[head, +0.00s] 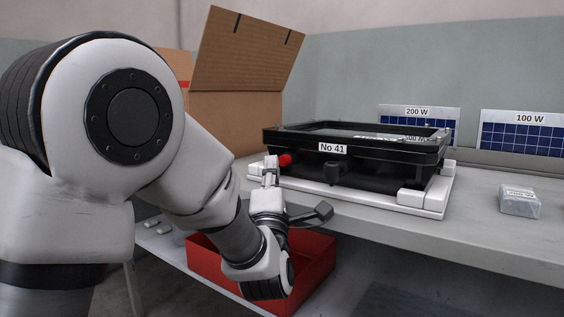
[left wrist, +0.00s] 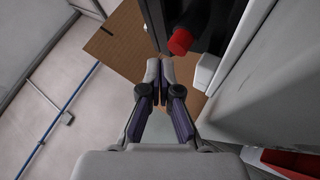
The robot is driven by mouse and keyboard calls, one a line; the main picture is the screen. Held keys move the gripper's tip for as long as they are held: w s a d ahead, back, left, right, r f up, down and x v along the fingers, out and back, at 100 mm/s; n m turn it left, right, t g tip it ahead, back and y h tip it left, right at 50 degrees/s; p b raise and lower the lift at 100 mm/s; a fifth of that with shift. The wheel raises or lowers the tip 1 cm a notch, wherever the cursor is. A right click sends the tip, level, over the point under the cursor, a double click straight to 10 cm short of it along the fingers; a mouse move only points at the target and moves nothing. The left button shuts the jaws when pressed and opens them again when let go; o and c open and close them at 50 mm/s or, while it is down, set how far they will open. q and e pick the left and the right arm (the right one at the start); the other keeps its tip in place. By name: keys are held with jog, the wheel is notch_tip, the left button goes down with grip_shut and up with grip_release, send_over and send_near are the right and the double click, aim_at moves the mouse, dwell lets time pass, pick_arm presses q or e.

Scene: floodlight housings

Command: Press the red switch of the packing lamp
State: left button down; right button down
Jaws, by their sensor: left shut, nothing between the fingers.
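The red switch (head: 285,160) sits on the left front side of a black floodlight housing labelled "No 41" (head: 390,152). The housing lies on a white base frame (head: 425,200) on the bench. In the left wrist view the red switch (left wrist: 180,42) shows just ahead of and slightly right of my fingertips. My left gripper (head: 270,165) is shut and empty, its fingertips close to the switch's left in the head view. In the left wrist view its fingertips (left wrist: 160,66) are together, with a small gap to the switch in the picture; I cannot tell whether they touch. My right gripper is not in view.
An open cardboard box (head: 245,50) stands behind on the left. A red bin (head: 315,262) is below the bench edge. Panels marked "200 W" (head: 418,113) and "100 W" (head: 525,117) stand at the back. A small clear packet (head: 519,203) lies on the bench at right.

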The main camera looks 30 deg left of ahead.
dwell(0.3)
pick_arm(q)
jog(key=shift+w, duration=0.3)
jog(key=shift+w, duration=0.15)
dwell(0.3)
jog(key=shift+w+r, duration=0.15)
jog(key=shift+r, duration=0.4)
dwell(0.9)
jog(key=shift+f+b, duration=0.4)
jog(key=shift+b, duration=0.35)
jog(key=shift+f, duration=0.1)
